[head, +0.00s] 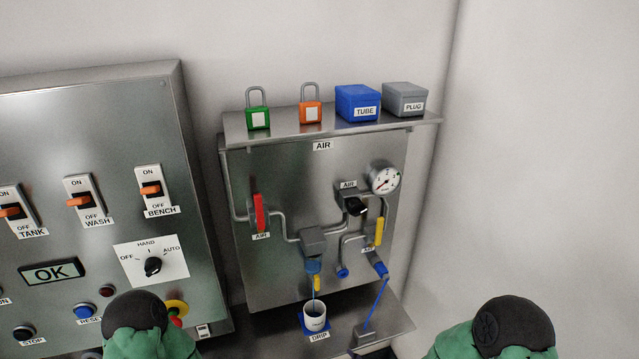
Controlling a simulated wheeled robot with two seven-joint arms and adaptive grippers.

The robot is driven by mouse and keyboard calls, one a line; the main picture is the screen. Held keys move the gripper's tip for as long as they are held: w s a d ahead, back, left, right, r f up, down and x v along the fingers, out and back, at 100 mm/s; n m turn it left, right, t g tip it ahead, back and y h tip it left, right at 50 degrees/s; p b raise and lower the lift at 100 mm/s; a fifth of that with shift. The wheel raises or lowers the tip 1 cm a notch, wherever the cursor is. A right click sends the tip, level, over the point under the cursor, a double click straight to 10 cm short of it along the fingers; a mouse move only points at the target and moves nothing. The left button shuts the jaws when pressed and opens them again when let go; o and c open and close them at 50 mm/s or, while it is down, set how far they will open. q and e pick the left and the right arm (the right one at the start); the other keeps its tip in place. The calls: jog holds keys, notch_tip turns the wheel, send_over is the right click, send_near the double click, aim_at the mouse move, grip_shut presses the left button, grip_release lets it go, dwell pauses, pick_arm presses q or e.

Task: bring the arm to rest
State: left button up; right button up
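Neither of my grippers shows in the head view. Only rounded black and green links of my own arms show at the bottom edge, one left of centre and one at the right. I cannot see what either gripper holds or touches. The steel air panel (268,215) stands ahead. It carries a red valve handle (259,212), a black knob (356,206), a pressure gauge (384,178) and a yellow handle (379,231). A white cup (315,316) stands upright on the DRIP spot of the lower shelf, below the blue-ended fitting (313,265).
The top shelf (234,124) holds a green padlock (258,117), an orange padlock (310,111), a blue TUBE box (357,102) and a grey PLUG box (405,99). A switch panel (110,115) stands at left. A bare wall (540,150) bounds the right.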

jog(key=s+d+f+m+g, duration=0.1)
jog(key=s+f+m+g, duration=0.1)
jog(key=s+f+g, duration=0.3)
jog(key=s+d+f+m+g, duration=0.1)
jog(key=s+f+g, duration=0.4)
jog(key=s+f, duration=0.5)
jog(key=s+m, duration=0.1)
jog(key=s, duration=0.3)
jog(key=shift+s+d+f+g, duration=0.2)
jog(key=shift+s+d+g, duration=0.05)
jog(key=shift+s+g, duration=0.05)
